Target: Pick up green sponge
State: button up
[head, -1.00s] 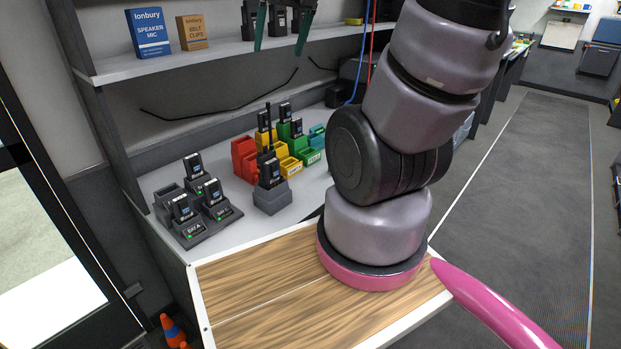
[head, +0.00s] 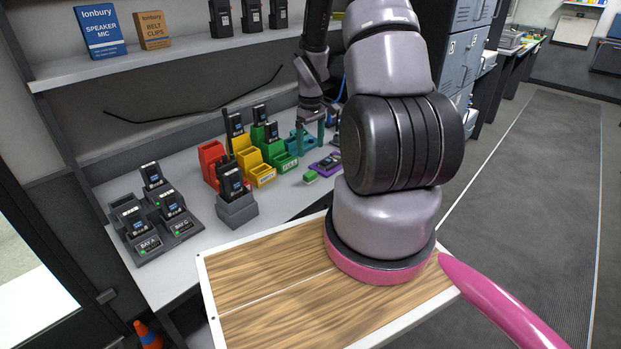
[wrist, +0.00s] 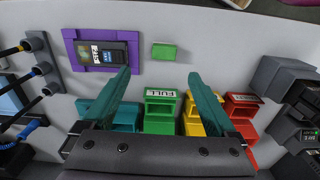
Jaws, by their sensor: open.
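The green sponge (head: 310,176) is a small green block on the grey counter, left of a purple-framed mat (head: 327,163). In the wrist view the sponge (wrist: 164,51) lies alone, beyond my fingertips and roughly midway between them, with the purple frame (wrist: 70,50) to its left. My gripper (wrist: 160,72) is open and empty, its two teal fingers pointing toward the counter. In the head view my gripper (head: 312,138) hangs behind the sponge, near the teal bin.
Red (head: 211,160), yellow (head: 262,175), green (head: 286,161) and teal (head: 299,140) bins stand close by. A dark device lies inside the purple frame. Chargers with radios (head: 150,215) stand at the left. A shelf (head: 180,56) overhangs the counter's back.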

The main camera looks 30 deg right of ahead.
send_over(310, 173)
jog(key=f, duration=0.4)
jog(key=shift+w+d+f, duration=0.2)
jog(key=shift+f, duration=0.2)
jog(key=shift+s+a+f, duration=0.1)
jog(key=shift+s+f, duration=0.05)
jog(key=shift+f, duration=1.2)
jog(key=shift+s+a+f, duration=0.1)
jog(key=shift+f, duration=1.2)
jog(key=c, duration=1.4)
jog(key=shift+r, duration=0.15)
notch_tip(310, 173, up, 10)
jog(key=shift+f, duration=0.1)
